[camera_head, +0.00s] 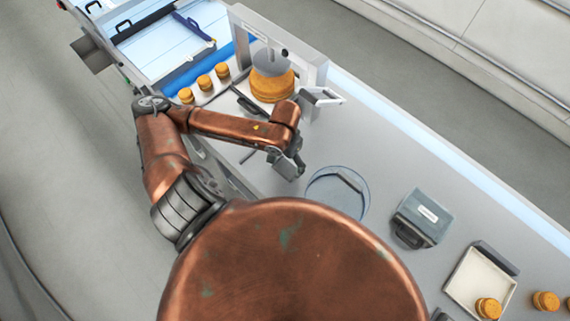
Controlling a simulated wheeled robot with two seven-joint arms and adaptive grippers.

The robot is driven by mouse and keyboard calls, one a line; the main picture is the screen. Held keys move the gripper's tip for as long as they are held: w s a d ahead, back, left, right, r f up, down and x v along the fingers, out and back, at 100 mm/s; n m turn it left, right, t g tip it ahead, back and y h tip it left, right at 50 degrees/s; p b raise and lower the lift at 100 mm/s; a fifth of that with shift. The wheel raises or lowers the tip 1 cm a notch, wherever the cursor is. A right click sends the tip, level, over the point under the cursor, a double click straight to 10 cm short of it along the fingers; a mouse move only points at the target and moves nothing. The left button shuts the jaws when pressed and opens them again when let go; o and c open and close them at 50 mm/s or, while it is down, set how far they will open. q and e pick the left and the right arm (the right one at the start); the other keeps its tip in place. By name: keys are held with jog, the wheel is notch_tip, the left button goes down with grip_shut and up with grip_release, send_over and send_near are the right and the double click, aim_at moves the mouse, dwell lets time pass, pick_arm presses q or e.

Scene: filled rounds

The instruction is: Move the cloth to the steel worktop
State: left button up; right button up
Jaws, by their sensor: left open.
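I cannot make out a cloth with certainty in this view. The steel worktop (385,165) is a long grey counter running from the upper left to the lower right. My left gripper (297,172) is open and empty over the worktop, just left of a round clear dish or lid (322,190) with a dark bar across it. I cannot tell how high the gripper is above the surface. My right gripper is not in view.
A machine frame (312,70) stands over a stack of orange-brown rounds (272,87). A grey labelled box (424,217) and a pale tray (466,285) with one round stand to the right. Several small rounds line the left edge. My copper body hides the front.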

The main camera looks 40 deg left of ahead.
aim_at(285, 167)
pick_arm(q)
notch_tip(285, 167, up, 9)
jog(key=p, duration=0.6)
jog(key=shift+f, duration=0.2)
jog(key=shift+c, duration=0.3)
dwell(0.7)
